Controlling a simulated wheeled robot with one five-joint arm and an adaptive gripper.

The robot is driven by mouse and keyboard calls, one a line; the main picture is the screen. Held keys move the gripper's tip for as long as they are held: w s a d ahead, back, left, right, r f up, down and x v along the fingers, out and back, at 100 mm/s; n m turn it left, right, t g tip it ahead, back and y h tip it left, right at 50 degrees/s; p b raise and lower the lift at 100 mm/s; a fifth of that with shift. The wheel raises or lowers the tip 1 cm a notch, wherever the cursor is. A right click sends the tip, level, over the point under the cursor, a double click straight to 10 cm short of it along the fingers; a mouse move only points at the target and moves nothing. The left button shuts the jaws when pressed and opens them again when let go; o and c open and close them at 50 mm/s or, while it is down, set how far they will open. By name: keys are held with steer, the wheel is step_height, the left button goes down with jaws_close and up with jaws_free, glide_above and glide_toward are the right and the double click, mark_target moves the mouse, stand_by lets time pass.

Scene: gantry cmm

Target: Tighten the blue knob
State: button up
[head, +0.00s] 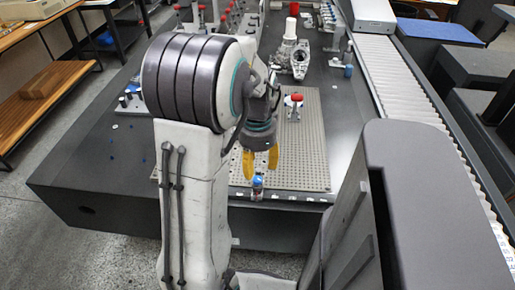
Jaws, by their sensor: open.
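A small blue knob (257,182) sits on a post at the front edge of the perforated plate (310,150). Some red or dark detail shows by it, too small to make out. My gripper (260,171) has two yellow fingers pointing down, spread apart and empty. In the picture the fingertips are just above the knob, one to each side. I cannot tell the height gap between them. Part of the plate behind is hidden by my arm.
A red-topped fixture (295,103) stands on the plate behind the gripper. A metal casting (293,58) and another blue-topped post (348,71) are farther back. A roller conveyor (400,85) runs along the right. The dark table (95,160) is mostly bare at left.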

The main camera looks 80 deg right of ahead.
mark_target(258, 179)
steer(key=shift+r, duration=3)
steer(key=w+a+r+n+h, duration=0.1)
steer(key=w+a+n, duration=0.6)
steer(key=w, duration=0.3)
steer(key=w+a+r+n, duration=0.1)
steer(key=w+a+n, duration=0.5)
steer(key=w, duration=0.4)
steer(key=w+a+f+n+t+y, duration=0.1)
steer(key=a+n, duration=0.7)
steer(key=a, duration=0.3)
steer(key=w+a+f+n+t, duration=0.1)
steer(key=a+n+t, duration=0.1)
steer(key=a+n, duration=0.7)
step_height(258, 179, up, 14)
steer(key=a+m+p, duration=0.1)
steer(key=p, duration=1.1)
steer(key=shift+s, duration=0.4)
